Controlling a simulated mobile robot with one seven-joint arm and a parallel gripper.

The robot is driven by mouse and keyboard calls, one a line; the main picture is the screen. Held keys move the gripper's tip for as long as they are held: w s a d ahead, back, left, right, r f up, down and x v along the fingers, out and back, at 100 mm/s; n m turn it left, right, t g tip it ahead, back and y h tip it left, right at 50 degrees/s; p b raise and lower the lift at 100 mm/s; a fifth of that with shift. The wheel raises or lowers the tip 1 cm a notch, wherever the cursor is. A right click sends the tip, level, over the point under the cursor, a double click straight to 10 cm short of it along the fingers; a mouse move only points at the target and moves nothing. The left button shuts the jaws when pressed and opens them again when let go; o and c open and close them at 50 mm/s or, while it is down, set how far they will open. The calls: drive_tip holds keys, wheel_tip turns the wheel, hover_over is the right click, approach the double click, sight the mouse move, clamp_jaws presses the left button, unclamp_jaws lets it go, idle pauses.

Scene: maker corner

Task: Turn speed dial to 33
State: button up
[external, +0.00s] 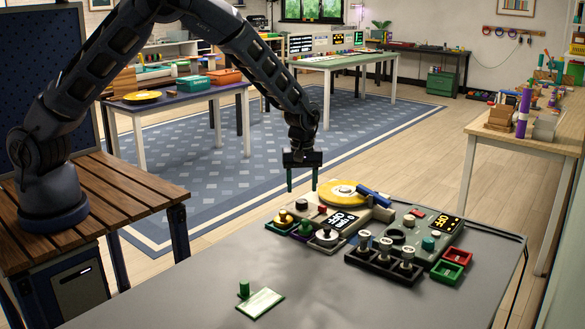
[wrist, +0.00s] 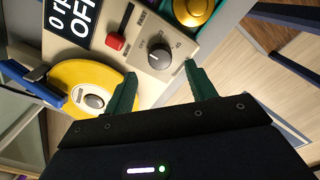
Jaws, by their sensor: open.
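My gripper (external: 302,188) points down above the dial, open and empty. In the wrist view, its two green fingertips (wrist: 162,69) lie to either side of the dial's near edge, apparently apart from it.
A red slider (wrist: 115,42) and a gold knob (wrist: 193,10) flank the dial. A yellow disc (external: 342,187) with a blue arm (external: 374,196) lies behind. A second control panel (external: 409,222) stands right.

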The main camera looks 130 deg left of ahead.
sight(302, 201)
drive_tip(key=shift+f, duration=2.3)
drive_tip(key=c, duration=1)
drive_tip(key=shift+m, duration=0.3)
drive_tip(key=m, duration=0.5)
drive_tip(key=shift+m, duration=0.3)
drive_tip(key=m, duration=0.5)
drive_tip(key=shift+m, duration=0.4)
